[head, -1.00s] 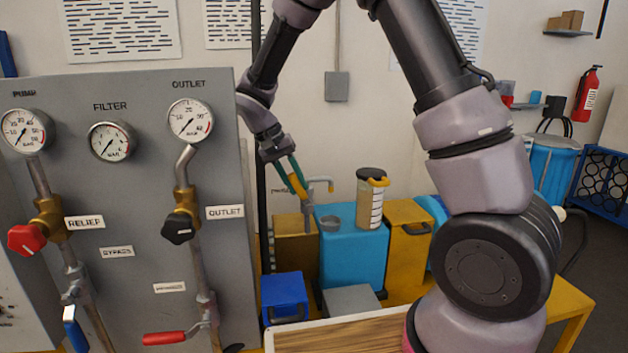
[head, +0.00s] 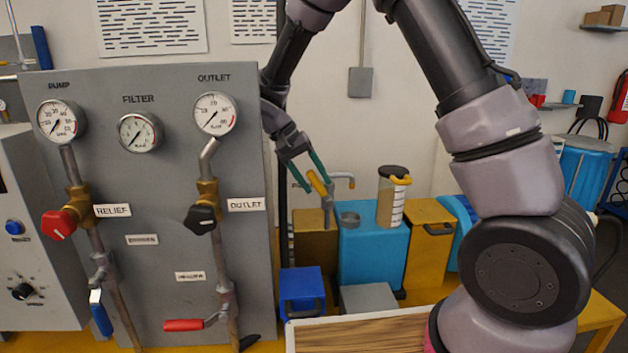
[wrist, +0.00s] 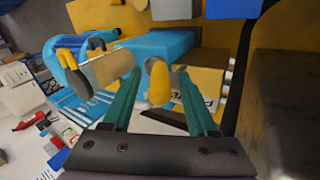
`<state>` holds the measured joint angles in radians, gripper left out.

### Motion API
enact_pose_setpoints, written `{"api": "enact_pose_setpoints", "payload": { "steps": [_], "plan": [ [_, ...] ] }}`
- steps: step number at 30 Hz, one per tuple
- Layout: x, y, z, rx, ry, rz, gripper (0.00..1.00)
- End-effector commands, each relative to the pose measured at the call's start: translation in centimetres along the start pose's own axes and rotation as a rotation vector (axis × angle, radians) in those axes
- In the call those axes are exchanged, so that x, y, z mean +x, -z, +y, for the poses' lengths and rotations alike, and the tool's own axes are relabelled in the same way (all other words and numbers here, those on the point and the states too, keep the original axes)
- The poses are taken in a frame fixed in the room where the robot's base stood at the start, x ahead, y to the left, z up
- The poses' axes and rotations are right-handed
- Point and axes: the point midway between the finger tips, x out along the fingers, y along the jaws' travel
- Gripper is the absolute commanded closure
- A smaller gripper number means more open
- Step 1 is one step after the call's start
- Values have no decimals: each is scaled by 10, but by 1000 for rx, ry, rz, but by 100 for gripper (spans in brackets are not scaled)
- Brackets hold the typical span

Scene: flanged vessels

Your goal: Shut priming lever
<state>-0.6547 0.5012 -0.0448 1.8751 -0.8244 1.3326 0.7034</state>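A yellow lever handle (head: 316,183) stands slanted by the pipe valve left of the blue tank, near a small label that I cannot read fully. I take it to be the priming lever. My gripper (head: 309,176) is at this handle, its two teal fingers on either side. In the wrist view the rounded yellow handle (wrist: 160,85) shows between the open fingers of my gripper (wrist: 158,95), with gaps visible on both sides. I cannot tell how deep the handle sits between the fingers. The lever's pivot is hidden.
A grey gauge panel (head: 150,255) with a red-handled lever (head: 184,325) and a blue-handled lever (head: 100,314) stands to the left. The blue tank (head: 372,250) carries a clear canister (head: 390,200) with a yellow handle. A bent spout (head: 341,178) is close right of my gripper.

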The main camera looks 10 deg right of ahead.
Motion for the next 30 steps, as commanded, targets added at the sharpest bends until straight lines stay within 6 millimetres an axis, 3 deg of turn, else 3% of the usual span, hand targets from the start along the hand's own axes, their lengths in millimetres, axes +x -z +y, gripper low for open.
{"api": "enact_pose_setpoints", "payload": {
  "steps": [7,21,30],
  "plan": [
    [-10,2,5,1,3,2,41],
    [-79,10,45,0,1,2,41],
    [-86,10,50,0,0,0,41]
  ]
}}
